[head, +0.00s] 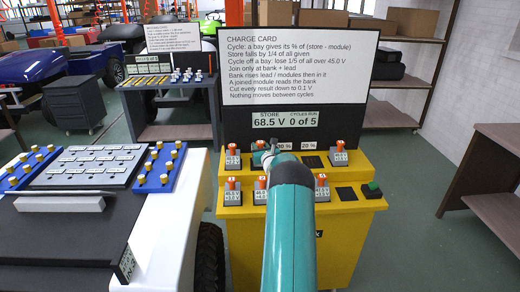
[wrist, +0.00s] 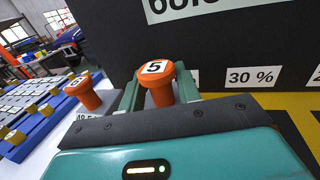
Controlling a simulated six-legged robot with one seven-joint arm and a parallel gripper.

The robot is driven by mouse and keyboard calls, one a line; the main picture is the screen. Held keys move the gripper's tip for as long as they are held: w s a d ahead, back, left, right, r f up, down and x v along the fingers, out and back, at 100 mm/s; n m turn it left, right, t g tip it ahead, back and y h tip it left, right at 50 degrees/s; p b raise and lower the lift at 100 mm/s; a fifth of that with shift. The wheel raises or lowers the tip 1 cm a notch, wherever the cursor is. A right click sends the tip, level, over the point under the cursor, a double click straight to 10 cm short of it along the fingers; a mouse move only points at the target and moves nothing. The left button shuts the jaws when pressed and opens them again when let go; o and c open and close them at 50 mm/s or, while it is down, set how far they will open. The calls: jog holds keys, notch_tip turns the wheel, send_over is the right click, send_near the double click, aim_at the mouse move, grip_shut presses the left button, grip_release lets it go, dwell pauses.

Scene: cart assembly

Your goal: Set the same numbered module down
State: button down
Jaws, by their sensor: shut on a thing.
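My gripper (wrist: 160,92) is shut on the orange knob of module 5 (wrist: 155,70) in the wrist view. The module's body below the knob is hidden by my gripper, so I cannot tell whether it touches the bay. In the head view my gripper (head: 268,152) is over the upper tier of the yellow stand (head: 340,250), in front of the black panel. Other orange-knobbed modules stand on the stand: upper left (head: 233,158), upper right (head: 339,154), and lower right (head: 321,188). Another knob (wrist: 84,91) is left of my gripper in the wrist view.
Bare black pads show on the upper tier (head: 312,161) and lower tier (head: 346,193). A green button (head: 372,188) is at the lower right. The card (head: 300,65) rises behind; the store display (head: 285,119) reads 68.5 V, 0 of 5. A white cart (head: 165,235) stands left.

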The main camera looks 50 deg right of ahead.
jog(key=shift+f, duration=0.3)
jog(key=shift+f, duration=0.15)
jog(key=c, duration=1)
grip_release()
jog(key=shift+f, duration=0.1)
jog(key=shift+s+a, duration=0.1)
